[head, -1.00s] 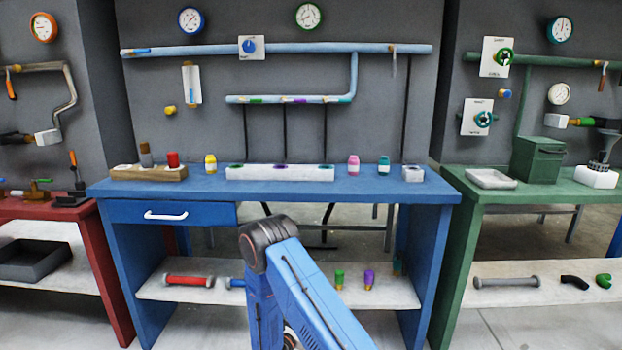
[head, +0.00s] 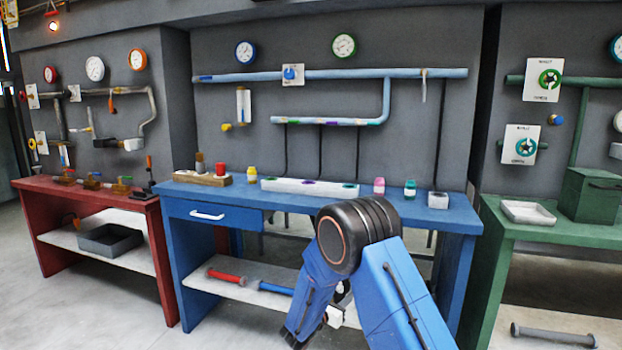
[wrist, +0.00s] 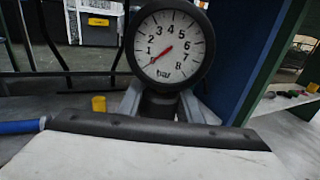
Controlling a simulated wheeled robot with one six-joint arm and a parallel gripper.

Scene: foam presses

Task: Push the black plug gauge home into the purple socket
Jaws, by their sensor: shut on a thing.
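The black plug gauge (wrist: 172,45) is a round dial with a black rim, white face and red needle, close up in the wrist view. My gripper (wrist: 163,106) is shut on its dark stem, with one grey finger on each side. The dial faces the wrist camera. In the head view my arm hides the gauge, or it is too small to make out. The purple socket (head: 308,182) is the middle of three in a white block (head: 285,187) on the blue bench. It is not seen in the wrist view, so the gauge is apart from it.
The blue bench (head: 400,207) also carries a wooden rack (head: 203,179), small bottles and a grey block (head: 438,200). Its lower shelf holds a red pipe (head: 226,277) and a blue pipe (head: 275,288). A yellow cylinder (wrist: 98,104) stands near the gauge.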

